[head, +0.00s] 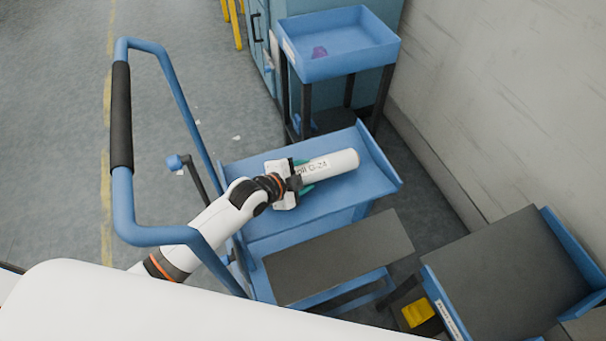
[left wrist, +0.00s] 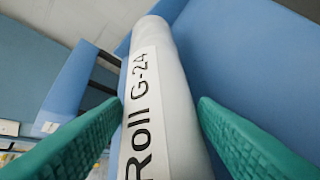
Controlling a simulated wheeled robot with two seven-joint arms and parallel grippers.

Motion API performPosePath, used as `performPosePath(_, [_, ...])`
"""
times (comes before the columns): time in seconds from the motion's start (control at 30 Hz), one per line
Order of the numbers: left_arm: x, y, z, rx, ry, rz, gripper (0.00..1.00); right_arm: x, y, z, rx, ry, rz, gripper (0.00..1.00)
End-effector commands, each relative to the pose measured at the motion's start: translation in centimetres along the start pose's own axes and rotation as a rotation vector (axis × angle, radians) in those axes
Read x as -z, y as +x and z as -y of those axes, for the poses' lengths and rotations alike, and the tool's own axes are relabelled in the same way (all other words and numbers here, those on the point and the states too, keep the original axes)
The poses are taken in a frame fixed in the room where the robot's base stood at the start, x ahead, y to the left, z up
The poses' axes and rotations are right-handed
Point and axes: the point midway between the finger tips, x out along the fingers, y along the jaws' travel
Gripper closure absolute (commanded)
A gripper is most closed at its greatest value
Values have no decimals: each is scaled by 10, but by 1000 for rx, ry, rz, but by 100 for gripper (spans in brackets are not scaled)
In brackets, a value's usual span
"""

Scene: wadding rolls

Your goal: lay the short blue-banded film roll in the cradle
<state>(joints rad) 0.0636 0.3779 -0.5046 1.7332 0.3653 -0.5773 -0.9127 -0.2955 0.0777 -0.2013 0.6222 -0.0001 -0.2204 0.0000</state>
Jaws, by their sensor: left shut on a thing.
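A white roll (head: 340,163) with a label reading "Roll G-24" is in my left gripper (head: 302,176). The gripper's green finger pads sit on both sides of the roll near its left end. The roll lies level over the blue tray of the trolley (head: 355,187); I cannot tell if it touches the tray. In the left wrist view the roll (left wrist: 158,60) runs up between the two pads. No blue band shows on the visible part of it. I cannot pick out the cradle for sure. My right gripper is out of view.
The trolley's blue handle with a black grip (head: 121,118) stands left of my arm. A blue bin (head: 340,65) on dark legs holds a small purple thing. A dark grey board (head: 340,255) and a grey-topped blue stand (head: 510,270) are at lower right, near the wall.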

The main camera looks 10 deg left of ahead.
Motion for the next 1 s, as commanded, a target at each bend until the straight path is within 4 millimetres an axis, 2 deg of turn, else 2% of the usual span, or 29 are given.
performPosePath(0.17, [-2, -1, -3, -6, 1, 4, 84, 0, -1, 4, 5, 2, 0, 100])
performPosePath(0.7, [4, 6, 5, -6, 2, 4, 85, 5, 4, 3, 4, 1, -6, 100])
performPosePath(0.73, [5, 6, 7, -2, 1, 1, 41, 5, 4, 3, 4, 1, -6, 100])
performPosePath(0.83, [5, 6, 7, -2, 1, 1, 25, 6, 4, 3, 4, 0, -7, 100])
performPosePath(1.0, [5, 6, 7, 0, 0, 1, 24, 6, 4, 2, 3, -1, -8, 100])
